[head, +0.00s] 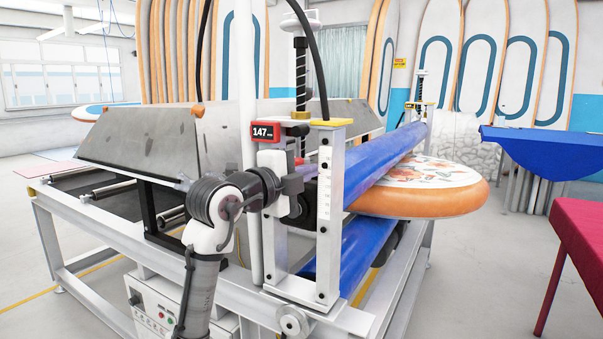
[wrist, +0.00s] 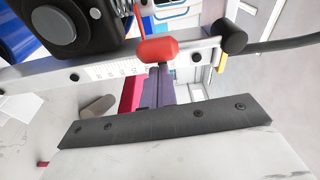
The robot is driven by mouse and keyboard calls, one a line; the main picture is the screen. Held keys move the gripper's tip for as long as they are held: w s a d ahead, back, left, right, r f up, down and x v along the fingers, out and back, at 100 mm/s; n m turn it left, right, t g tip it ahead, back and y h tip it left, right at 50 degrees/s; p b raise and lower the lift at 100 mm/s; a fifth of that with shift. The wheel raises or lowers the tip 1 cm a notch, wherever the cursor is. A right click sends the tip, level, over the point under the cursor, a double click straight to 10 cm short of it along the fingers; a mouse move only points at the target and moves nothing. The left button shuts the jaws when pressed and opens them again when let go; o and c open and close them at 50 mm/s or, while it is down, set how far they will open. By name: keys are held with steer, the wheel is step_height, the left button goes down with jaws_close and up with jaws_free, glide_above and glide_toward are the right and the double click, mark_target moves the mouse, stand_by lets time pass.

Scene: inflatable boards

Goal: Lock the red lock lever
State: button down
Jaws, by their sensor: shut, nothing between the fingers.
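The red lock lever shows in the wrist view as a rounded red knob (wrist: 157,50) lying across the picture in front of the ruled metal post. A thin red piece runs up from it. In the head view a small red part of it (head: 303,161) shows beside the post, mostly hidden by my wrist. My gripper (wrist: 163,72) is shut and empty, with its fingertips just below the knob in the wrist view. I cannot tell whether they touch it. In the head view my gripper (head: 306,175) is at the post, its fingertips largely hidden.
The white post frame (head: 328,220) with a ruler scale stands close around my gripper. A red display (head: 267,132) reads 147. Blue rollers (head: 385,160) hold an orange-edged board (head: 440,190) behind. A black knob housing (wrist: 85,22) is close at upper left in the wrist view.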

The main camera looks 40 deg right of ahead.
steer(key=s+a+b, duration=0.2)
steer(key=s+a, duration=0.2)
steer(key=a, duration=0.4)
steer(key=shift+s+a, duration=0.2)
steer(key=shift+s, duration=0.15)
